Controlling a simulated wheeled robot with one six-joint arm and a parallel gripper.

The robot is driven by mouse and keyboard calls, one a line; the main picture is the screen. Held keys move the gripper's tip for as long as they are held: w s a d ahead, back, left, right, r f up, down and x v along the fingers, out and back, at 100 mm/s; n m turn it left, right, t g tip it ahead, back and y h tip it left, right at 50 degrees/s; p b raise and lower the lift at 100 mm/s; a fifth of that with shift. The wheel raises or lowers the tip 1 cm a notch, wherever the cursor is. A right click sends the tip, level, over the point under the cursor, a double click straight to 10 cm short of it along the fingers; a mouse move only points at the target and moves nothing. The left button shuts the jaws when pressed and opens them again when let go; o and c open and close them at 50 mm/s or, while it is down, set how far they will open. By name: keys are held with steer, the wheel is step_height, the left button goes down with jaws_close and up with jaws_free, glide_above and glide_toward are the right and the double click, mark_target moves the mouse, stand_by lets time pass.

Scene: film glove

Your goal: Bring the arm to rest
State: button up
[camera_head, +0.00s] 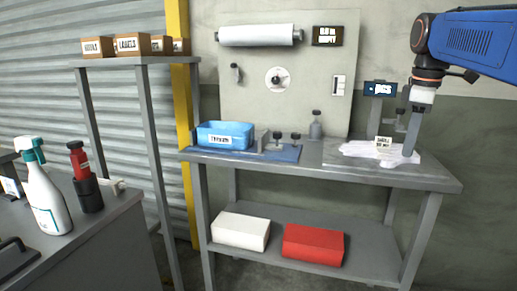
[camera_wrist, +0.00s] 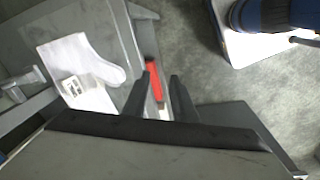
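My arm reaches in from the right in the head view. My gripper (camera_head: 408,150) points down over the right end of the grey workbench (camera_head: 430,177), in front of or beside white glove-shaped sheets (camera_head: 362,150); contact cannot be told. In the wrist view the fingers of my gripper (camera_wrist: 161,78) stand apart with nothing between them. The red box on the lower shelf shows past them. The white glove shape (camera_wrist: 82,55) lies to their left, clear of the fingers, with a small labelled card (camera_wrist: 71,86) by it.
A blue bin (camera_head: 226,137) and small dark-knobbed parts stand on the bench's left. A white box (camera_head: 240,231) and red box (camera_head: 314,245) lie on the lower shelf. A blue sign (camera_head: 380,89) stands near my gripper. A spray bottle (camera_head: 46,205) stands on the left counter.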

steer(key=s+a+f+m+t, duration=0.1)
steer(key=s+a+f+m, duration=0.2)
steer(key=s+f, duration=0.4)
steer(key=s+a+f+m+t, duration=0.1)
steer(key=s+a+f+m, duration=0.2)
steer(key=s+f, duration=0.5)
steer(key=s+a+f+m+t, duration=0.1)
steer(key=s+a+f+m, duration=0.2)
steer(key=s+f, duration=0.4)
step_height(320, 180, down, 6)
steer(key=shift+s+a+r+m, duration=0.2)
steer(key=shift+s+r+m, duration=0.05)
steer(key=shift+m, duration=0.55)
